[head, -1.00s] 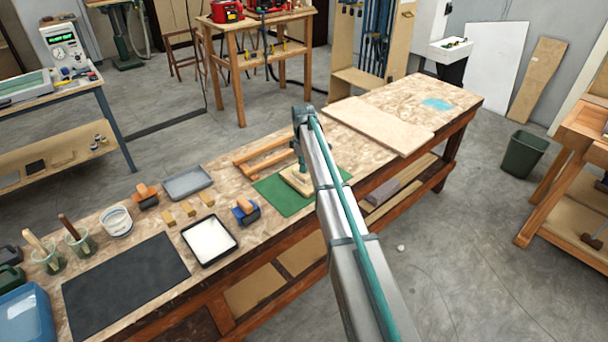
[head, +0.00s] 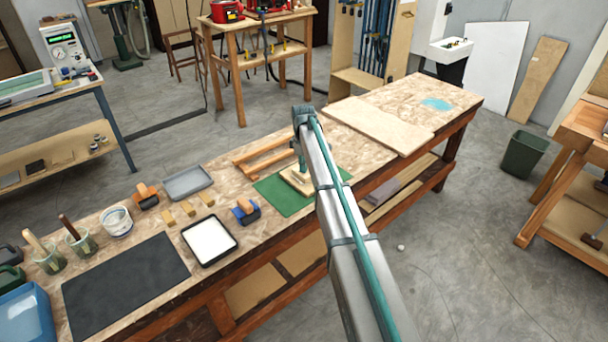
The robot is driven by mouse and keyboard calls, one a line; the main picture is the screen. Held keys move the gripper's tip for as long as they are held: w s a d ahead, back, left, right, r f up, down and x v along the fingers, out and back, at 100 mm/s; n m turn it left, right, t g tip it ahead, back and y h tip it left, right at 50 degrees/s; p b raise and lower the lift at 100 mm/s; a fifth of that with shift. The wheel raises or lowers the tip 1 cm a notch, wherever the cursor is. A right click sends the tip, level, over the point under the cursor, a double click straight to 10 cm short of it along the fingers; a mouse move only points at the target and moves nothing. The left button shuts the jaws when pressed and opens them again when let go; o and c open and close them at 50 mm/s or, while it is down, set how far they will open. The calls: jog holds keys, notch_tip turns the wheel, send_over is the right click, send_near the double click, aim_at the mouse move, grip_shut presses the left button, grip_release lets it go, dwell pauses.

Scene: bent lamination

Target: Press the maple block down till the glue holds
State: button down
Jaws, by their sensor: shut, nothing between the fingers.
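A pale wooden block (head: 293,182), which looks like the maple block, lies on the green mat (head: 272,196) on the long workbench. It seems to rest on a wider pale wooden piece, though the layers are too small to separate. My gripper (head: 303,171) points down over the block, shut, with its tips at or just above the top; I cannot tell for certain that they touch. My arm hides the right side of the block and part of the mat. No glue shows at the block's edges at this size.
A wooden frame (head: 262,156) lies behind the mat. A large board (head: 378,125) lies to the right.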

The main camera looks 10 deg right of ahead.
dwell(0.6)
jog(key=shift+r+p, duration=1.7)
jog(key=shift+r, duration=1.75)
